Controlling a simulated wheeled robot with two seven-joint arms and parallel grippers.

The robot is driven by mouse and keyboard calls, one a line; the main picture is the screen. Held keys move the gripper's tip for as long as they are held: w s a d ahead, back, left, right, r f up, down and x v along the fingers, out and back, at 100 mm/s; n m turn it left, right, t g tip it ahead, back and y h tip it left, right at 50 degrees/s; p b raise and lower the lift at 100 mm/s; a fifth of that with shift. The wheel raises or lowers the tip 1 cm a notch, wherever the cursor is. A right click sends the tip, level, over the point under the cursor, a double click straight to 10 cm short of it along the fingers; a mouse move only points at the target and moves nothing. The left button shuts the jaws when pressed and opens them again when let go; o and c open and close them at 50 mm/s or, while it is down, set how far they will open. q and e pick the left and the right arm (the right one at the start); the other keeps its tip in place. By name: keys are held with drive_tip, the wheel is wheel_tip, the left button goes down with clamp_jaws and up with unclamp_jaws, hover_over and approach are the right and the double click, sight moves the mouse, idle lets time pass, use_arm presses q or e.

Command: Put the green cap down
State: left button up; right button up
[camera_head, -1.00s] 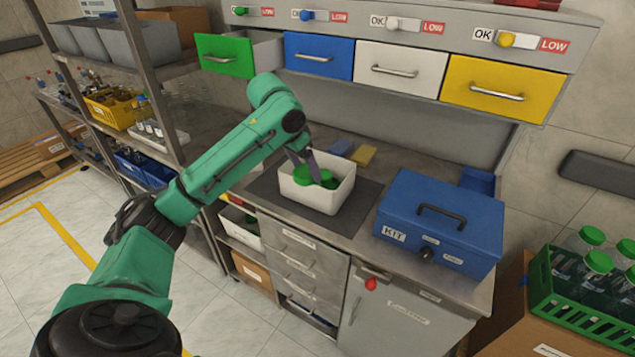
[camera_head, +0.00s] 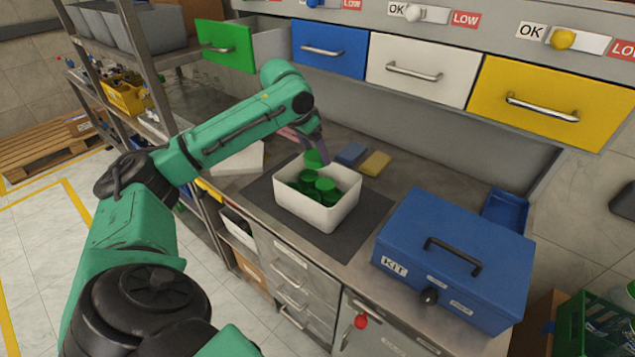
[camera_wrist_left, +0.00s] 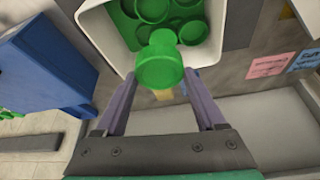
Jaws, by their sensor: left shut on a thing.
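My left gripper (camera_head: 311,147) is shut on a green cap (camera_head: 314,158) and holds it above the back rim of the white bin (camera_head: 316,216). In the left wrist view the held cap (camera_wrist_left: 160,62) sits between the two fingertips, with the bin (camera_wrist_left: 105,28) beyond it. Several other green caps (camera_head: 308,188) lie loose inside the bin. The bin stands on a dark mat (camera_head: 262,190) on the metal counter. My right gripper is not in view.
A blue KIT box (camera_head: 455,255) stands on the counter right of the bin. Blue (camera_head: 350,153) and yellow (camera_head: 375,163) pads lie behind the bin. The green drawer (camera_head: 225,43) above is pulled open; the blue, white and yellow drawers look shut.

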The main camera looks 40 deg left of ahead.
sight(306, 160)
use_arm(q)
drive_tip(key=f, duration=1)
drive_tip(key=shift+w+f+p, duration=0.3)
drive_tip(key=shift+w+p, duration=0.05)
drive_tip(key=shift+p, duration=0.05)
drive_tip(key=o, duration=1.3)
drive_tip(key=shift+w, duration=0.1)
drive_tip(key=shift+c, duration=0.2)
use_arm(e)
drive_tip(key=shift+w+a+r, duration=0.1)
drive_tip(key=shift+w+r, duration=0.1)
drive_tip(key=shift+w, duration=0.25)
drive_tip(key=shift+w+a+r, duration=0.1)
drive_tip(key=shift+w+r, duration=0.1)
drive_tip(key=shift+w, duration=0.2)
use_arm(q)
drive_tip(key=b+v, duration=0.1)
drive_tip(key=v, duration=1.1)
drive_tip(key=shift+d, duration=0.1)
drive_tip(key=shift+w, duration=0.1)
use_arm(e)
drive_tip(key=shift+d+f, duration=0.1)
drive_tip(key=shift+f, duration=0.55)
